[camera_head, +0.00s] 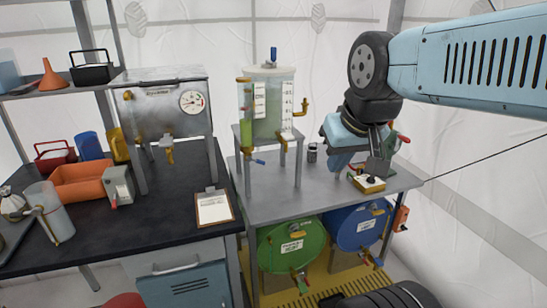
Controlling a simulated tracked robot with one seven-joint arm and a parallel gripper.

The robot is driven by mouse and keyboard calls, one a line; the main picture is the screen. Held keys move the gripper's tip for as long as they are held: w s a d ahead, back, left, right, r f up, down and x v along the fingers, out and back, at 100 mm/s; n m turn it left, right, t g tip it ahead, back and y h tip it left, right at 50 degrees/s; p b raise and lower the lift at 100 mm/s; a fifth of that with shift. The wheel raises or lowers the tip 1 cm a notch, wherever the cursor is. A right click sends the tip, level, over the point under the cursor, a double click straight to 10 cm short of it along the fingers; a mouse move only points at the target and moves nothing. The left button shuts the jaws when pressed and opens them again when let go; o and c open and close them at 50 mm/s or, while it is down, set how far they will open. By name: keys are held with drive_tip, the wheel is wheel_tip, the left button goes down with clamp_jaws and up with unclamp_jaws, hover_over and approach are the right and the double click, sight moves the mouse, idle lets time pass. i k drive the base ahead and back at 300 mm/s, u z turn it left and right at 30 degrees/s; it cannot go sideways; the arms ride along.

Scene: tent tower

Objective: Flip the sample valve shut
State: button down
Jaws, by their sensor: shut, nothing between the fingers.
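A clear tank (273,105) holding pale green liquid stands on a grey metal stand (268,140) on the grey table. A small tap with a blue lever (257,161) sticks out low at its left front. A brass elbow fitting (302,106) is on its right side, and a blue handle (274,54) stands upright on its lid. I cannot tell for certain which of these is the sample valve. My gripper (368,168) hangs over the right part of the table, right of the tank and apart from it. It is shut and empty; its fingertips are partly hard to make out.
A small dark can (312,152) stands between tank and gripper. Green (292,246) and blue (357,226) drums lie underneath. A clipboard (213,207) lies on the black bench.

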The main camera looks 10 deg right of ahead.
sight(248, 158)
drive_tip(key=u, duration=1.1)
drive_tip(key=i, duration=0.1)
drive_tip(key=z, duration=2.7)
drive_tip(key=k, duration=1.2)
drive_tip(key=u, duration=1.2)
drive_tip(key=i, duration=1)
drive_tip(key=z, duration=0.05)
